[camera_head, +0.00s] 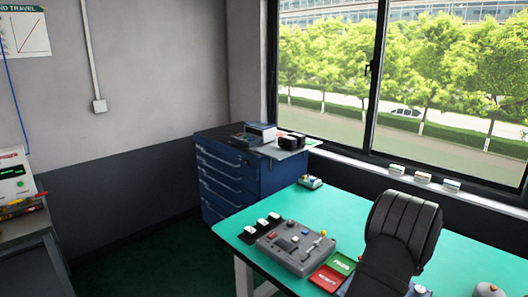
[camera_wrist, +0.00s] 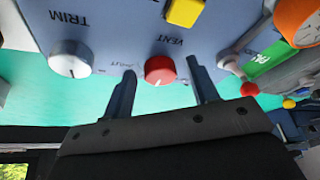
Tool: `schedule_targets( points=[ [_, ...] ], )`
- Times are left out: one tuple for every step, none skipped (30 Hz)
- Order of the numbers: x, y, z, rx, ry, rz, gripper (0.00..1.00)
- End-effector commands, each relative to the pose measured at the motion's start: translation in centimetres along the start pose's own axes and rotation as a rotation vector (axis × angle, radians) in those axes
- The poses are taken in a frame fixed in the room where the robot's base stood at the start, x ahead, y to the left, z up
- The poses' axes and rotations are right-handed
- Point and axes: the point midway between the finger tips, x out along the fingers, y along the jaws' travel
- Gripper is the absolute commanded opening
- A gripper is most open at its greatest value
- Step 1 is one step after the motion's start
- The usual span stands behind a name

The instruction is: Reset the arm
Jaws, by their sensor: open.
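In the wrist view my gripper (camera_wrist: 162,66) is open, with its two dark fingers apart on either side of a red knob (camera_wrist: 159,70) marked VENT. The knob shows between the fingertips; I cannot tell whether they touch it. The picture is upside down, and the knob sits on a grey-blue panel (camera_wrist: 110,45). A white knob (camera_wrist: 70,58) marked TRIM is to the left, clear of the fingers. In the head view the dark end of my arm (camera_head: 405,230) is above the right of the green table; the fingers and the panel are hidden there.
A grey control box (camera_head: 290,253) stands on the green table (camera_head: 345,215) beside a green PASS tray (camera_head: 341,264) and a red tray (camera_head: 327,279). A blue drawer cabinet (camera_head: 228,175) is behind. An orange-rimmed gauge (camera_wrist: 298,20) is right of the fingers in the wrist view.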

Motion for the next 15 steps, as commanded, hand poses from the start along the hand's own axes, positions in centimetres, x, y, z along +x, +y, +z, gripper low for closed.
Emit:
schedule_targets(
  points=[
    [0.0,0.0,0.0,0.0,0.0,0.0,0.54],
    [0.0,0.0,0.0,0.0,0.0,0.0,0.54],
    [0.0,0.0,0.0,0.0,0.0,0.0,0.54],
    [0.0,0.0,0.0,0.0,0.0,0.0,0.54],
    [-0.1,0.0,0.0,0.0,0.0,0.0,0.54],
    [-0.1,0.0,0.0,0.0,0.001,0.0,0.54],
    [-0.2,0.0,0.0,0.0,0.001,0.001,0.54],
    [-0.4,0.0,-0.1,0.0,0.001,0.001,0.54],
    [-0.7,0.1,-0.1,0.0,0.002,0.001,0.54],
    [-1.0,0.1,-0.1,0.0,0.002,0.002,0.54],
    [-1.3,0.1,-0.1,0.0,0.003,0.002,0.54],
    [-1.8,0.1,-0.1,0.0,0.003,0.002,0.54],
    [-2.3,0.1,-0.1,0.001,0.003,0.002,0.54],
    [-2.8,0.1,-0.1,0.001,0.003,0.002,0.54],
    [-3.4,0.1,-0.1,0.001,0.002,0.002,0.54]
  ],
)
